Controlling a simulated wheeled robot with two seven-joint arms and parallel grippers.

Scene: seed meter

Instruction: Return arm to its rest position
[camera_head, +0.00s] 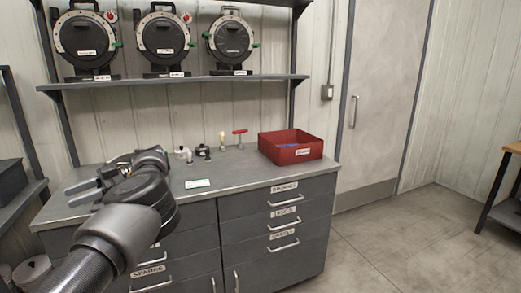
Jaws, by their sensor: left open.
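My left arm comes in from the lower left over the workbench. My left gripper (77,192) points left above the bench's left end, with its grey fingers apart and nothing seen between them. The arm's dark wrist hides part of the bench top and the drawers behind it. My right gripper is not in view. Three round black seed meters (84,36), (162,38), (231,38) stand in a row on the shelf above, well clear of the arm.
The bench (235,183) holds several small dark and pale parts, a red T-handled tool (240,133), a small pale card (198,183) and a red bin (291,149) at right. The shelf (180,80) overhangs the back. Floor at right is open before a grey door.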

